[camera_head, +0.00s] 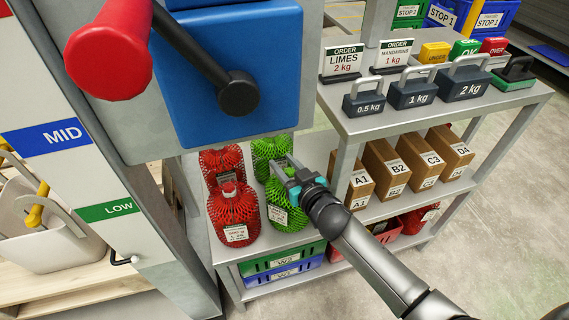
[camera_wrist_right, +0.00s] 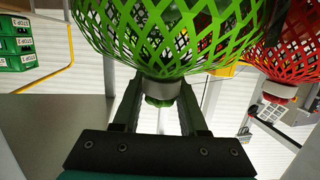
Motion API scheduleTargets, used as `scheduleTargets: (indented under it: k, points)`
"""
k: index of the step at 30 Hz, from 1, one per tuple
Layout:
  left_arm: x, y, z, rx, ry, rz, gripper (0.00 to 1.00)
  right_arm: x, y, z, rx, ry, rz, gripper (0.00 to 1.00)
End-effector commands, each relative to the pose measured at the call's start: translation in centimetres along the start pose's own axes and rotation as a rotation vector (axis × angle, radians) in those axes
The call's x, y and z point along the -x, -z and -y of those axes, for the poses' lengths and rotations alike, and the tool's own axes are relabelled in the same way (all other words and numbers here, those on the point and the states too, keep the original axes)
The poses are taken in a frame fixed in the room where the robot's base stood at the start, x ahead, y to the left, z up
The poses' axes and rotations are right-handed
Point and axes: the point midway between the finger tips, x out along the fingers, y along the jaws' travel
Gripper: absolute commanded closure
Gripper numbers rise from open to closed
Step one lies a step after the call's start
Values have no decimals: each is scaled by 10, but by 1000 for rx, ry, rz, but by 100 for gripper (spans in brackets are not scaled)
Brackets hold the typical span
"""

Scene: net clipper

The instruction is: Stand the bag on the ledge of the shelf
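The bag is a green net bag (camera_head: 290,217) with a white tag, upright at the front of the shelf's ledge (camera_head: 262,243). Its underside is partly hidden, so I cannot tell for sure whether it bears on the ledge. My right gripper (camera_head: 287,172) is at its top. In the right wrist view, the two fingers (camera_wrist_right: 160,92) close on the grey-collared neck of the green net bag (camera_wrist_right: 160,40). My left gripper is not in view.
A red net bag (camera_head: 234,211) stands just left of the green one. Another red bag (camera_head: 221,161) and another green bag (camera_head: 270,150) stand behind. Brown boxes (camera_head: 384,166) are to the right, crates (camera_head: 282,262) below, and weights (camera_head: 411,92) on the upper shelf.

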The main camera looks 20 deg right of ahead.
Motion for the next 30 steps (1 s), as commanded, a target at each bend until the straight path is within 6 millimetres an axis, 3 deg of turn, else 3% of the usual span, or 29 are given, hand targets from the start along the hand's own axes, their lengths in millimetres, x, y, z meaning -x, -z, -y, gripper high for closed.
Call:
scheduleTargets:
  k: [1,7,19,30]
  points:
    - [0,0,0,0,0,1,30,0,0,0,0,0,1,51]
    - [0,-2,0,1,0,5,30,0,0,0,0,0,1,30]
    - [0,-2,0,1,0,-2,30,1,4,0,0,0,1,30]
    - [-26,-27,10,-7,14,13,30,48,3,0,-2,-1,4,30]
